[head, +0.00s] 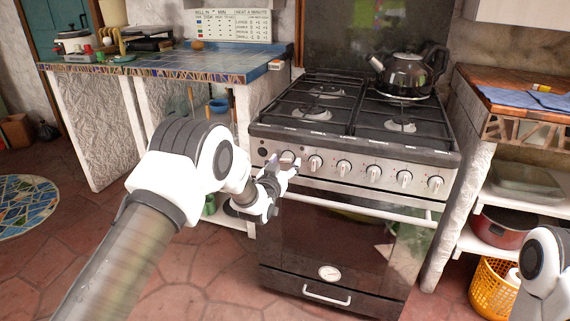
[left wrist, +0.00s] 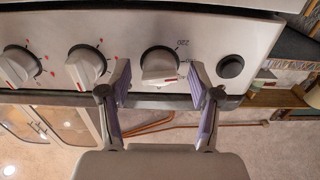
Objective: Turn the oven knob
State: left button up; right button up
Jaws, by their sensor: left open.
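In the left wrist view the two fingertips (left wrist: 159,75) stand on either side of the knob, with a gap on each side. My right gripper is out of view; only part of my right arm shows at the lower right.
Several similar knobs (head: 343,167) run along the panel, and a round black button (left wrist: 231,66) is on the other side. The white oven door handle (head: 370,208) lies just below. A black kettle (head: 406,74) stands on the back right burner.

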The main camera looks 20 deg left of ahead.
pick_arm(q)
jog(key=shift+w, duration=0.25)
jog(key=c, duration=1.1)
jog(key=shift+m, duration=0.3)
jog(key=shift+c, duration=0.2)
jog(key=m, duration=1)
jog(key=shift+a, duration=0.1)
jog(key=m, duration=0.4)
jog(key=shift+r+p, duration=0.1)
jog(key=shift+p, duration=0.2)
jog(key=m, duration=0.5)
jog(key=shift+m, duration=0.3)
